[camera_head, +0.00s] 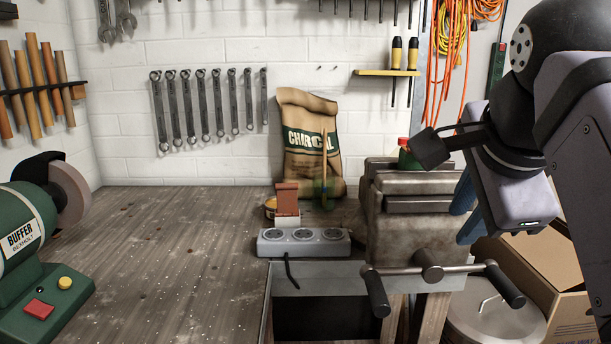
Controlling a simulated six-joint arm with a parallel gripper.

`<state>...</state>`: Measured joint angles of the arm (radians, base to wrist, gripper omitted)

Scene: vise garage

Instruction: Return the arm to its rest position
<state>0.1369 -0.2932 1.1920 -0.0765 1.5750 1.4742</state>
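My gripper (460,227) hangs at the right side of the view, in front of and just right of the bench vise (405,225). Its two blue fingers point down and to the left. They appear apart, with nothing visible between them. My arm comes down from the upper right, bent at the wrist, and a dark block juts left from the wrist above the vise. The gripper looks clear of the vise, but the exact depth between them cannot be told. My arm and gripper hide part of the right-hand background.
The vise handle (430,270) sticks out at the front. A power strip (303,241), a brown-handled brush (287,200) and a charcoal bag (310,145) stand left of the vise. A green buffer (30,240) is at far left. A cardboard box (555,275) and metal bin (490,318) sit below my arm.

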